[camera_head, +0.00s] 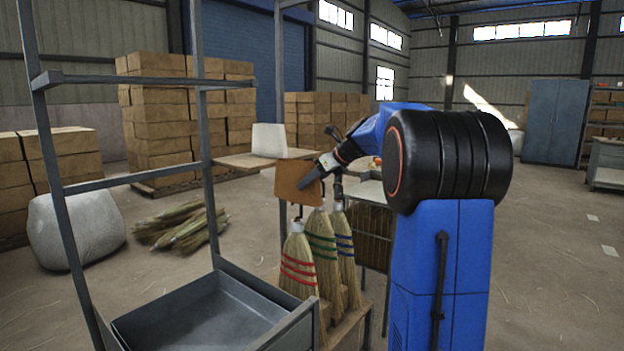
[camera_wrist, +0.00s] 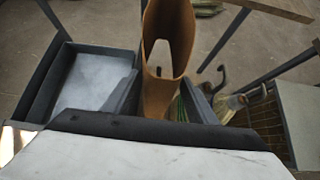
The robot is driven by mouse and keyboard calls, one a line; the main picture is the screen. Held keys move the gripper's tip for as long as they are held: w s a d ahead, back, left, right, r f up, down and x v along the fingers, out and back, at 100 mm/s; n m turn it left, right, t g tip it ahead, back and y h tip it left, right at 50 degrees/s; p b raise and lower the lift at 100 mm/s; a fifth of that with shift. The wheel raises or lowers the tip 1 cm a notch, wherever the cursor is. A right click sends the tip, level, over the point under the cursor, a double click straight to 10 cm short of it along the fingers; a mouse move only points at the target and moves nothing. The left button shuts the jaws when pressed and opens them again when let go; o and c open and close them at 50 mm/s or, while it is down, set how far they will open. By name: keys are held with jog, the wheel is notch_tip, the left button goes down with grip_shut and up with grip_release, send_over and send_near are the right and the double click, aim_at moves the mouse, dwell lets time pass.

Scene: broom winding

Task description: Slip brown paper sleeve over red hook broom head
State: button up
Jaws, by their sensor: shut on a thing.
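The brown paper sleeve (camera_head: 291,181) hangs from my gripper (camera_head: 312,178), which is shut on its wall. In the wrist view the sleeve (camera_wrist: 158,92) stands between my fingers (camera_wrist: 160,84), and its open top shows a hollow inside. In the head view the broom head with red bands (camera_head: 298,268) is upright, with the sleeve above it and apart from it as seen. A dark hook shows at its top. The broom heads with green bands (camera_head: 321,243) and blue bands (camera_head: 345,246) stand to its right. The red-banded head cannot be made out in the wrist view.
A grey metal tray (camera_head: 262,289) on a frame with uprights stands at the front left. A wooden board with a white block (camera_head: 269,139) is behind the sleeve. Loose broom straw (camera_head: 182,227) lies on the floor. Stacked boxes (camera_head: 160,117) stand further back.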

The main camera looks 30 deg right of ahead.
send_over(309, 255)
jog(key=s, duration=0.1)
jog(key=shift+s+d+f, duration=0.1)
jog(key=shift+d+f, duration=0.05)
jog(key=shift+f, duration=1.2)
jog(key=shift+s+d+f, duration=0.1)
jog(key=shift+f, duration=1.25)
jog(key=shift+f, duration=0.1)
jog(key=shift+f, duration=4.4)
jog(key=shift+f, duration=0.1)
jog(key=shift+f, duration=6.4)
